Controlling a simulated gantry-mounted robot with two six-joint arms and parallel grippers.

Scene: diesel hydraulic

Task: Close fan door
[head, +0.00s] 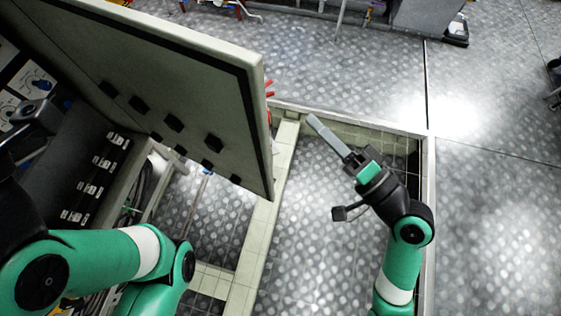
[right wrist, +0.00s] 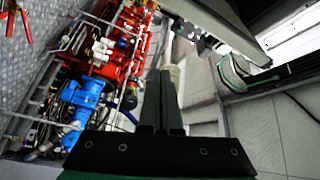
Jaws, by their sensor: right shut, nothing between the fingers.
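The fan door looks to be the large cream panel (head: 190,85) with a black seal and several black blocks on its face. It stands swung out at the upper left in the head view. My right gripper (head: 312,120) is shut and empty, to the right of the door's free edge, with a gap between them. Its closed fingers also show in the right wrist view (right wrist: 161,75). My left arm shows at the lower left in the head view, but its gripper is out of view.
A cream frame (head: 262,225) runs along the floor below the door. Dotted metal floor (head: 490,220) lies open at the right. In the right wrist view, a red machine (right wrist: 125,45) and a blue motor (right wrist: 88,98) stand left of the fingers.

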